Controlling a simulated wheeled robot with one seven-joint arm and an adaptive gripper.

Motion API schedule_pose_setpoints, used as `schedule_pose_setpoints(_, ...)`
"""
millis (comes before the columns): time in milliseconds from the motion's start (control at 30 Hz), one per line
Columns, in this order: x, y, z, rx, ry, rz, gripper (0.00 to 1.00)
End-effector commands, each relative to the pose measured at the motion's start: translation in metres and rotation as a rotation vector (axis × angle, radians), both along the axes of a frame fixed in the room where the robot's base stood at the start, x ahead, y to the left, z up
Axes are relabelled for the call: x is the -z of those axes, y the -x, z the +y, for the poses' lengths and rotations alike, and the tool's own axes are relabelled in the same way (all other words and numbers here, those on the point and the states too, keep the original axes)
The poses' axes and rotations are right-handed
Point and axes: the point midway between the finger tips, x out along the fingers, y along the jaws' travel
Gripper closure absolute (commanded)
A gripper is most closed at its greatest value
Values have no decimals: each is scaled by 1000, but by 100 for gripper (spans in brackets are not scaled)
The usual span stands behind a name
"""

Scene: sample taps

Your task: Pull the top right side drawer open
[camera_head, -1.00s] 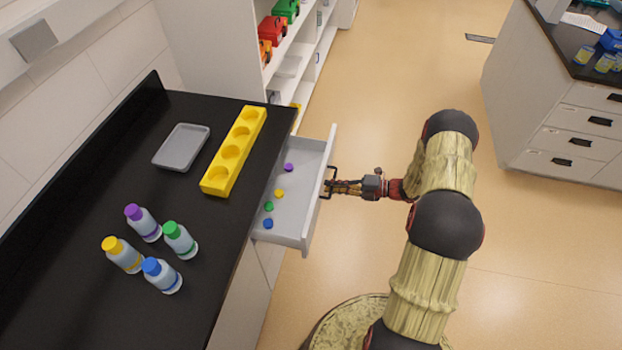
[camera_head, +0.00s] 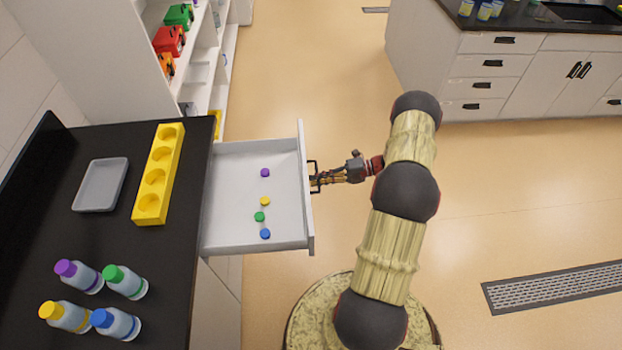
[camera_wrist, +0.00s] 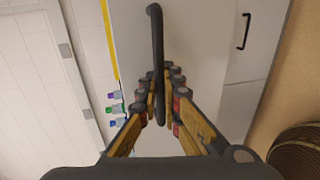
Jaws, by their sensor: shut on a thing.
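The top right side drawer (camera_head: 232,199) stands far out from the black-topped counter in the head view. Its inside is white and holds small caps: a purple cap (camera_head: 265,172), a yellow cap (camera_head: 265,201), a green cap (camera_head: 259,216) and a blue cap (camera_head: 265,234). My gripper (camera_head: 317,180) is at the drawer front, shut on the dark drawer handle (camera_head: 312,168). In the wrist view the handle (camera_wrist: 156,45) runs between the fingers of my gripper (camera_wrist: 160,105).
The counter (camera_head: 175,262) carries a grey tray (camera_head: 101,185), a yellow rack (camera_head: 159,173) with round holes and several capped bottles (camera_head: 125,282). Floor to the right is clear up to another cabinet (camera_head: 487,66).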

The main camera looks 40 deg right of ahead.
Motion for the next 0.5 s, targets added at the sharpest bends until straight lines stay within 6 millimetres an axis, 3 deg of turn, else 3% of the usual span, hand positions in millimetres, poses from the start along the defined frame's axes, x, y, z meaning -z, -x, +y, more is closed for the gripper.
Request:
schedule_pose_setpoints(333, 1, 1, 0, 0, 0, 2, 100)
schedule_pose_setpoints(367, 1, 1, 0, 0, 0, 2, 92)
schedule_pose_setpoints(500, 1, 0, 0, 0, 0, 1, 86)
